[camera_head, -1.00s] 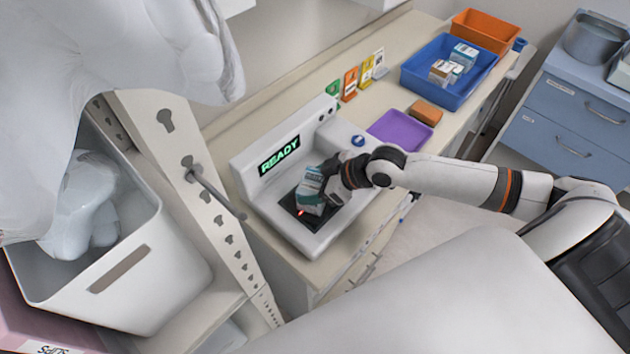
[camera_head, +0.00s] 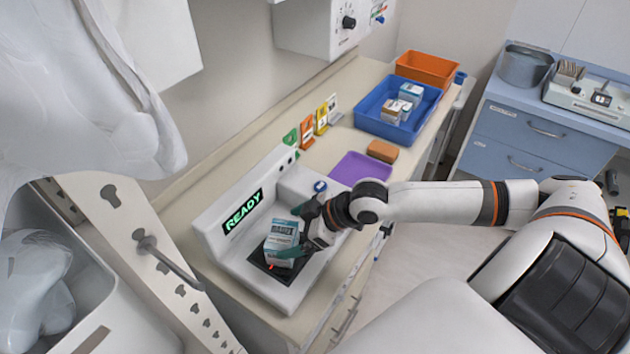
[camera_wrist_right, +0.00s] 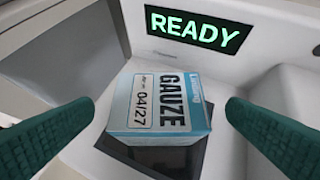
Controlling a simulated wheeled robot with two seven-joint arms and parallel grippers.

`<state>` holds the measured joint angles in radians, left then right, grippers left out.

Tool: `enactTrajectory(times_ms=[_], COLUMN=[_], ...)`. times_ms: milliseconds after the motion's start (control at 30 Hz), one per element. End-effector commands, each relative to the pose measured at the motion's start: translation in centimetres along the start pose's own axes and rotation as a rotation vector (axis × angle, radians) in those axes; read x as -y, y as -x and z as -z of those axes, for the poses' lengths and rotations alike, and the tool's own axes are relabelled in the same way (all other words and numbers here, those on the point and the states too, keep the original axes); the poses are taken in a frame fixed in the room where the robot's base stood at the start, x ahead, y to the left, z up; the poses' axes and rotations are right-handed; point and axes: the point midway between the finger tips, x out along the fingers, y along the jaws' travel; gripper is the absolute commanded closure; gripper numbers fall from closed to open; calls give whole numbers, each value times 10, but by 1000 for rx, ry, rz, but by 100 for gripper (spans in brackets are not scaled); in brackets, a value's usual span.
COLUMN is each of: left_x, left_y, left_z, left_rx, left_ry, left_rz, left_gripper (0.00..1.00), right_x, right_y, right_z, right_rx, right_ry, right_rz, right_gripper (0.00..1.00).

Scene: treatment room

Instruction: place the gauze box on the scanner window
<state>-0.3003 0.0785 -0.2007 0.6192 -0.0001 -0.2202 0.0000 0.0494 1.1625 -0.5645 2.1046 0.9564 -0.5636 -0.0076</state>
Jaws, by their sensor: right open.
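The gauze box (camera_head: 281,243) is white and light blue and sits on the dark scanner window (camera_head: 272,268) of the white scanner (camera_head: 215,232). In the right wrist view the box (camera_wrist_right: 160,105) rests over part of the dark window (camera_wrist_right: 165,158), its label reading GAUZE. A red light glows by the box's lower edge. My right gripper (camera_head: 299,232) is at the box, its green fingers apart on either side of it. In the wrist view the open right gripper (camera_wrist_right: 160,125) shows gaps between fingers and box. My left gripper is not in view.
The scanner display (camera_head: 243,212) reads READY. A purple mat (camera_head: 362,168), a brown block (camera_head: 382,151), a blue tray (camera_head: 365,122) with several boxes and an orange bin (camera_head: 428,68) lie farther along the counter. A white bin (camera_head: 110,310) is at lower left.

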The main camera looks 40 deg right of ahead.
Motion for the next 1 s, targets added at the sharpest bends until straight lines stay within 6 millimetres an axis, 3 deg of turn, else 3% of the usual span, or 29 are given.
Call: enactTrajectory(times_ms=[200,400,600,1000], left_x=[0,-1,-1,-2], left_y=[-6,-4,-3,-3], left_z=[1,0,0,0], left_rx=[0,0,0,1], left_ry=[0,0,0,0], left_rz=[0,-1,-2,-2], left_gripper=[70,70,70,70], right_x=[0,1,0,-1], right_y=[40,64,75,77], right_z=[3,1,0,-1], right_rx=[-8,-5,-2,0], right_ry=[4,2,1,0], right_rz=[1,3,-1,-4], right_gripper=[4,4,4,4])
